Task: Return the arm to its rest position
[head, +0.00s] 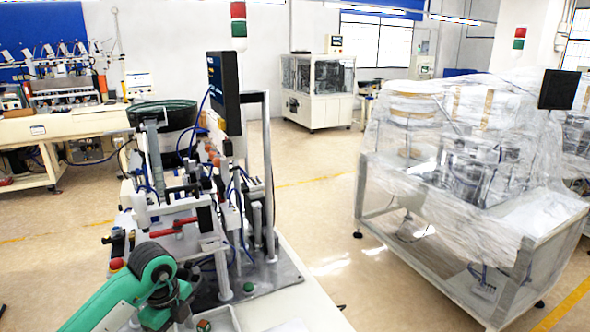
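A teal arm with dark joints (150,262), mine, comes in from the lower left in the head view. It bends down over the near left corner of the machine's table. Its dark wrist end (172,298) is close to the bottom edge of the picture. I cannot make out gripper fingers there, so I cannot tell whether my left gripper is open or shut, or holds anything. My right arm and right gripper are not in view.
A bowl feeder machine (165,112) with a black screen (223,85), posts and cables stands just beyond my arm. A small red and green item (203,325) is beside the wrist. A plastic-wrapped machine (450,150) stands right. Floor between them is clear.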

